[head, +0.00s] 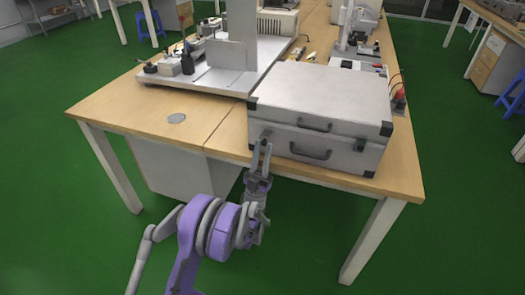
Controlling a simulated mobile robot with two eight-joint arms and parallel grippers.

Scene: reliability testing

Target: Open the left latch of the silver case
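The silver case (325,95) lies closed on the wooden table, with black corner guards and its front facing me. Its front has two dark handles, one on the lid (314,124) and one on the lower body (311,152). The right latch (361,144) shows near the right front corner. My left gripper (262,157) is in front of the case's left front, close to the left latch (266,134). Its two fingers point up towards the latch and look slightly apart, with nothing seen between them. I cannot tell whether they touch the case. My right gripper is out of view.
The wooden table (130,108) has a round grey disc (176,118) on its bare left part. A white apparatus (225,70) stands behind it. A red-and-black tool (399,98) stands right of the case. Green floor lies around the table.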

